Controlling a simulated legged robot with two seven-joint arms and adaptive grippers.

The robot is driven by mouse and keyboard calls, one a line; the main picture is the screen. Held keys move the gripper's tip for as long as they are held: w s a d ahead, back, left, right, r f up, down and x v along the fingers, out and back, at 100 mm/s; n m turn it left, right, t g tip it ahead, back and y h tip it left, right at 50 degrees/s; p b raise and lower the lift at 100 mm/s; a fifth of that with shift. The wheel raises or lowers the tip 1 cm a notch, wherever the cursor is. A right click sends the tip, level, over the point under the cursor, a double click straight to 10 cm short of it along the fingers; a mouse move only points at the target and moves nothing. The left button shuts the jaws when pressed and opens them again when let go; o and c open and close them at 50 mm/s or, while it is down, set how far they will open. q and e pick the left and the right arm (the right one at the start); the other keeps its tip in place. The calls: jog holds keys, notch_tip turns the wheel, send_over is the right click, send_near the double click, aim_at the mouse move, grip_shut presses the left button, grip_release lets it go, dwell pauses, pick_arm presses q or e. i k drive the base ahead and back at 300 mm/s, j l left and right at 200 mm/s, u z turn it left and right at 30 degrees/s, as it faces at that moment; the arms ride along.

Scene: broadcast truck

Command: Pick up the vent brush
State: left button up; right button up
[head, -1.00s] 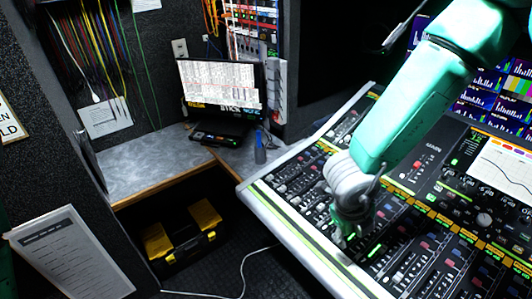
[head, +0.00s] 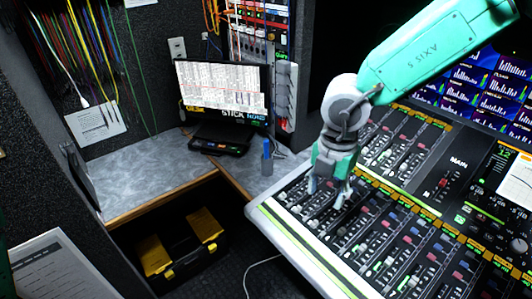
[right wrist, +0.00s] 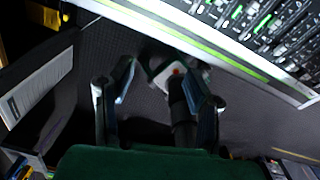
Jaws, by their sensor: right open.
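I cannot clearly identify a vent brush in either view. A small blue upright object (head: 267,157) stands on the grey corner desk (head: 155,170), left of the mixing console; it is too small to tell what it is. My right gripper (head: 328,190) is above the console's left part, pointing down, to the right of the blue object and apart from it. In the right wrist view its two fingers (right wrist: 160,90) are spread with nothing held. Behind them are dark floor and a pale object with a red spot that I cannot identify. My left gripper is out of view.
The mixing console (head: 410,235), full of faders, fills the right side. A monitor (head: 222,88) and a small black device (head: 218,138) stand at the back of the desk. A black and yellow toolbox (head: 180,245) is on the floor below. The left desktop is clear.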

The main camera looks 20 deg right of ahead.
aim_at(266, 144)
jog(key=i, duration=1.55)
